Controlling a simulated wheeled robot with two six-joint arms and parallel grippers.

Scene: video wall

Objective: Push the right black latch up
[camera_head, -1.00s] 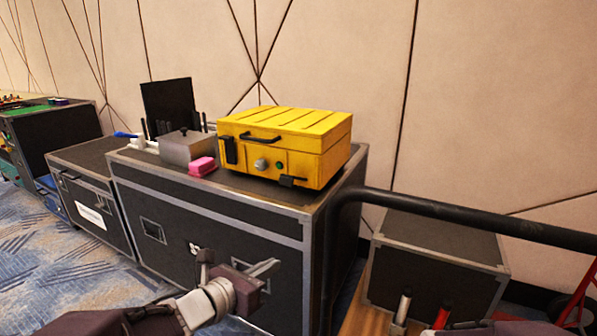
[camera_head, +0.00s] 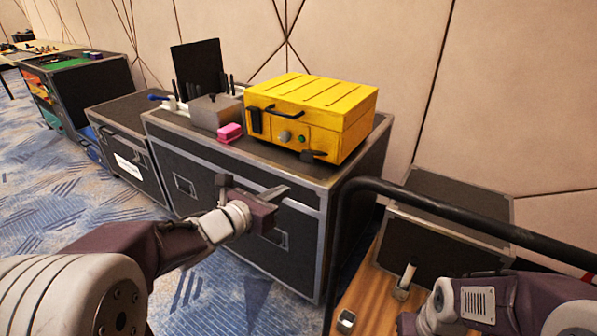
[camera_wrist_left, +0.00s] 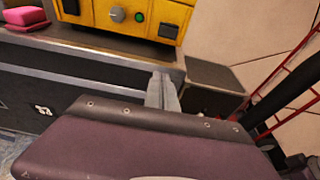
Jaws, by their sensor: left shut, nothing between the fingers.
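The yellow case (camera_head: 330,112) sits on a large black flight case (camera_head: 215,165). Its right black latch (camera_head: 314,156) sticks out low on the front, near the right corner; it also shows in the left wrist view (camera_wrist_left: 168,28). The left black latch (camera_head: 257,121) stands upright against the front. My left gripper (camera_head: 281,190) is shut and empty, in front of and below the yellow case, apart from the latch. Its fingers show together in the left wrist view (camera_wrist_left: 162,90).
A pink block (camera_head: 230,132) and a grey lidded box (camera_head: 215,112) stand left of the yellow case. A black cart rail (camera_head: 450,212) curves across the right. A wooden platform (camera_head: 370,290) and another dark case (camera_head: 460,205) lie there. Patterned carpet is free at left.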

